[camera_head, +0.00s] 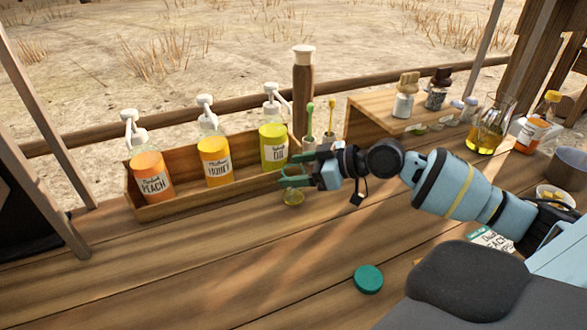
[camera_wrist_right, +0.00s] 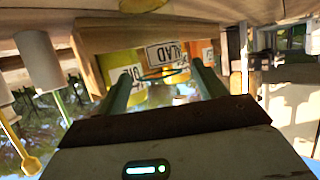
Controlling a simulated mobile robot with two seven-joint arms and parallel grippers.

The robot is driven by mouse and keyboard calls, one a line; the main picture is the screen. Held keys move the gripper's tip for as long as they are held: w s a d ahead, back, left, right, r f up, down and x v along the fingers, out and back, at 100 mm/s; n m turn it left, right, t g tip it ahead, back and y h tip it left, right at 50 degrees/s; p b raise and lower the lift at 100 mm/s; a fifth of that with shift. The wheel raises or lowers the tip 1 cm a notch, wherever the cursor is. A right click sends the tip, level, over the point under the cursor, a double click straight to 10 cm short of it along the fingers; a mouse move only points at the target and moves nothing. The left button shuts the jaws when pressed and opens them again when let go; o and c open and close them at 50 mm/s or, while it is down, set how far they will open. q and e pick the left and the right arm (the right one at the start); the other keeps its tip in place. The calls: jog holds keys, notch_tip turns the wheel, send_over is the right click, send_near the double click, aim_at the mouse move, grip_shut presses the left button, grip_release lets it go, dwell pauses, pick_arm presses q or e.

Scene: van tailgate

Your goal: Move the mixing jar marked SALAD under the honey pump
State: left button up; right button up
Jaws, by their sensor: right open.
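The clear SALAD mixing jar (camera_head: 292,197) stands on the wooden counter in front of the pump rack's right end, near the oil pump (camera_head: 273,147). Its label (camera_wrist_right: 167,54) shows in the right wrist view, beyond and between my fingers. My right gripper (camera_head: 284,176) is open around the jar's upper part, with its green fingers partly hiding it; I cannot tell whether they touch it. The wrist view shows the open fingers (camera_wrist_right: 163,82) too. The honey pump (camera_head: 215,158) stands in the rack's middle, left of the jar. My left gripper is not in view.
The wooden rack (camera_head: 200,199) also holds the peach pump (camera_head: 152,172) at left. A green lid (camera_head: 368,279) lies on the counter. A wooden shelf with shakers (camera_head: 403,104) stands at right. The counter left of the jar, before the rack, is clear.

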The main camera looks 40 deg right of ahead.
jog(key=shift+w+a+f, duration=0.2)
jog(key=shift+w+a, duration=0.15)
jog(key=shift+w, duration=0.1)
